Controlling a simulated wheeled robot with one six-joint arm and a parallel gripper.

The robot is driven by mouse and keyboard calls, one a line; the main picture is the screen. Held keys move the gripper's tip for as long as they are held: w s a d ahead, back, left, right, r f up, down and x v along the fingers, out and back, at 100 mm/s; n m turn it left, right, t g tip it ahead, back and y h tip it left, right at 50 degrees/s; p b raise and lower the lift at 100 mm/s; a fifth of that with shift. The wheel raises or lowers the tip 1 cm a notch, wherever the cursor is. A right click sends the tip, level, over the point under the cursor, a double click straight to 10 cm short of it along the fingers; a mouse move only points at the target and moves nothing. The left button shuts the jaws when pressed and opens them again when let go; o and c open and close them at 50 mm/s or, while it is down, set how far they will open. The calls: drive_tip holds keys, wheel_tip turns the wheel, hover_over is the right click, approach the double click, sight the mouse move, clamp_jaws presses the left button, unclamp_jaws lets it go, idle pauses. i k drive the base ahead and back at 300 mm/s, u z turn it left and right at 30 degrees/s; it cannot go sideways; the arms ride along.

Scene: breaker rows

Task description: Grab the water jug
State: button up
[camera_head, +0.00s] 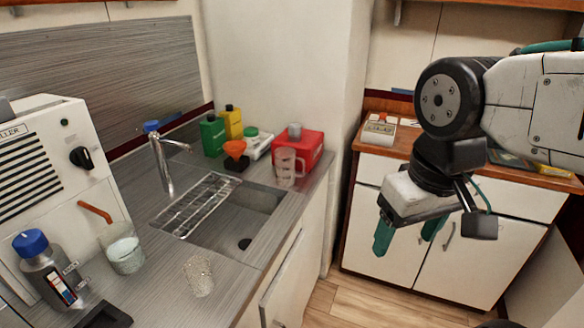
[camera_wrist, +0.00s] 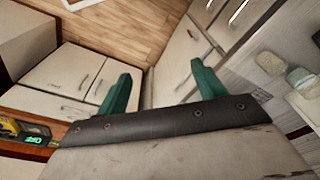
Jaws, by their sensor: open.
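The water jug appears to be the clear, see-through pitcher (camera_head: 287,166) standing upright on the far right part of the counter, in front of a red box and beside the sink. My gripper (camera_head: 407,238) is open and empty, in the air to the right of the jug and well apart from it, in front of the wooden-topped cabinet. In the wrist view my gripper (camera_wrist: 162,85) shows its two green fingers spread, with cabinet fronts and floor beyond them. I cannot tell whether the jug shows in the wrist view.
The red box (camera_head: 308,148) stands close behind the jug. A sink (camera_head: 262,205) with a tap (camera_head: 162,160) and a wire rack (camera_head: 205,205) lies left of it. Green (camera_head: 212,135) and yellow (camera_head: 233,122) bottles and an orange funnel (camera_head: 235,149) stand behind. A glass tumbler (camera_head: 199,276) is nearer.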

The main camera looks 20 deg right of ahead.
sight(286, 158)
drive_tip(key=u, duration=0.1)
drive_tip(key=k, duration=0.4)
drive_tip(key=z, duration=0.95)
drive_tip(key=i, duration=1.25)
drive_tip(key=u, duration=0.25)
